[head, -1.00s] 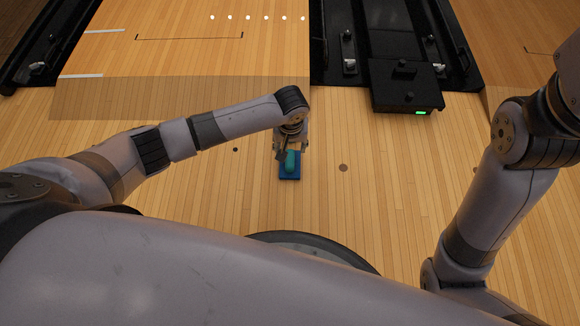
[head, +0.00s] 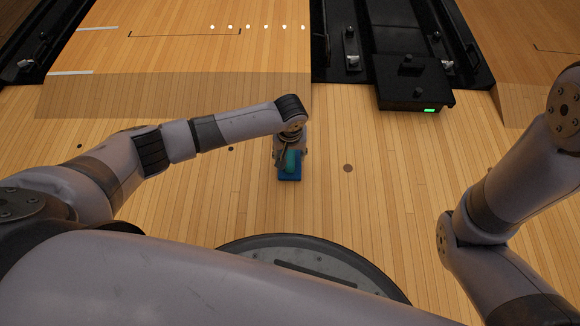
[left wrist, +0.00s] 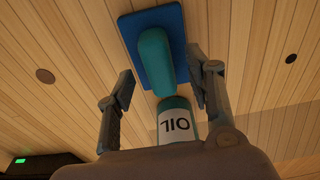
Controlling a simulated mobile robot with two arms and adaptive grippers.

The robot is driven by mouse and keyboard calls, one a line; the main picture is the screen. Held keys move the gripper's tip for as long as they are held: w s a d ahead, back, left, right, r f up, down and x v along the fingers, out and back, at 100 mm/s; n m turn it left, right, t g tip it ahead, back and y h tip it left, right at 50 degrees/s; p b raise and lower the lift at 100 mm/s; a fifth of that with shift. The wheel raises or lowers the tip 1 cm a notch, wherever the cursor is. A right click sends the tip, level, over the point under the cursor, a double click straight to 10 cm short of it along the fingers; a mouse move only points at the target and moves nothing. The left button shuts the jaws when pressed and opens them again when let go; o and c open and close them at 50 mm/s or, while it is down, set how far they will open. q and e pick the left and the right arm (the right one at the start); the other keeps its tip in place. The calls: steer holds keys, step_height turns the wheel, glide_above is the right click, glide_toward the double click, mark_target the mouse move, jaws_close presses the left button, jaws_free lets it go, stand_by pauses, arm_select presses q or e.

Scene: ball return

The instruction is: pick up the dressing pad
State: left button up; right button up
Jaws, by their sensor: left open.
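The blue pad (head: 290,178), which I take for the dressing pad, lies flat on the wooden floor. It also shows in the left wrist view (left wrist: 137,35). A rounded teal piece (left wrist: 157,60) lies along its top. A teal bottle with a white OIL label (left wrist: 174,127) shows at its near end; I cannot tell whether they are joined. My left gripper (left wrist: 161,88) is open, its fingers on either side of the teal piece and bottle, with no clear contact. In the head view my left gripper (head: 290,150) partly covers the pad. My right gripper is out of view.
The black ball-return unit (head: 415,85) with a green light stands at the upper right, beside black gutters. The floor around the pad is clear, with a few flat dark dots (head: 347,168). My round base edge is below the pad.

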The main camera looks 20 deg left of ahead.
arm_select(q)
step_height(320, 180, down, 2)
steer(key=shift+w+b, duration=0.1)
steer(key=shift+b, duration=0.3)
steer(key=shift+r, duration=0.1)
steer(key=shift+c, duration=0.3)
jaws_close()
